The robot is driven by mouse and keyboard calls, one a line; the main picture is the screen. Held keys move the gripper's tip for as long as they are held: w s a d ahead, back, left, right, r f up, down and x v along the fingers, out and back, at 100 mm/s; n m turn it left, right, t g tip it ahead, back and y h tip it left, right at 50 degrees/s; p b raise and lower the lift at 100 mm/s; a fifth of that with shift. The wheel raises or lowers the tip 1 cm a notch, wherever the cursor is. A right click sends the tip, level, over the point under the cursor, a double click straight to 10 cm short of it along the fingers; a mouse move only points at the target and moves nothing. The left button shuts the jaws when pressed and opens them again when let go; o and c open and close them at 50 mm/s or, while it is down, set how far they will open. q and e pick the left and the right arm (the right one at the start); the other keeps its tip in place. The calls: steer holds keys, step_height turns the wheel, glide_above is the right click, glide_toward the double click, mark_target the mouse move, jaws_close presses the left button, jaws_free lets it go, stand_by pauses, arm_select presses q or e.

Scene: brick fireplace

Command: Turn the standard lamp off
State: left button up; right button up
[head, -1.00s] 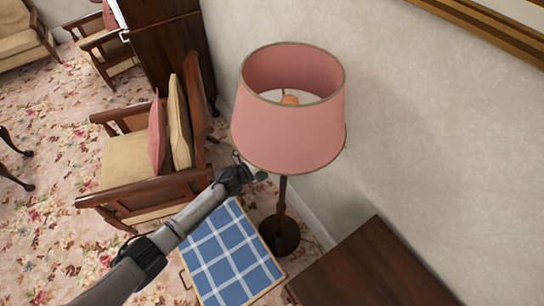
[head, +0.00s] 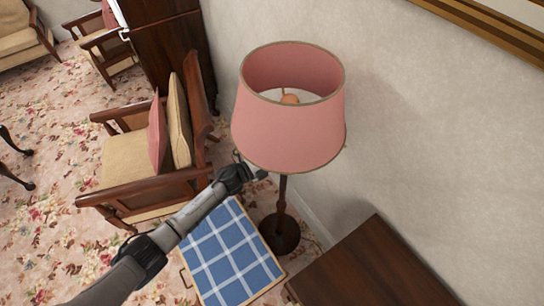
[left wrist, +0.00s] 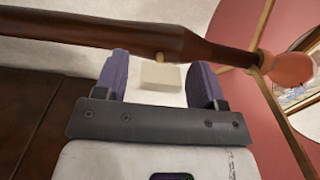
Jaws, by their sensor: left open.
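The standard lamp has a pink shade (head: 290,135), open at the top, with an orange-pink bulb (head: 290,99) inside; I see no clear glow. Its dark wooden pole (head: 283,190) stands on a round base (head: 281,234). My left gripper (head: 251,169) is open just below the shade's lower rim, beside the pole. In the left wrist view the pole (left wrist: 120,37) crosses just beyond the open fingers (left wrist: 160,76). A small light knob (left wrist: 160,56) on the pole lies between the fingertips. The bulb (left wrist: 287,69) shows at right. My right gripper is not in view.
A wooden armchair (head: 128,165) with cushions stands left of the lamp. A blue checked stool or tray (head: 232,255) is below my arm. A dark wooden tabletop (head: 365,270) is at the lower right, and the wall (head: 430,130) is close behind the lamp.

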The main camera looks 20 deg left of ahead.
arm_select(q)
steer(key=shift+s, duration=0.1)
steer(key=v, duration=1.3)
steer(key=shift+s+a, duration=0.2)
steer(key=shift+s, duration=0.05)
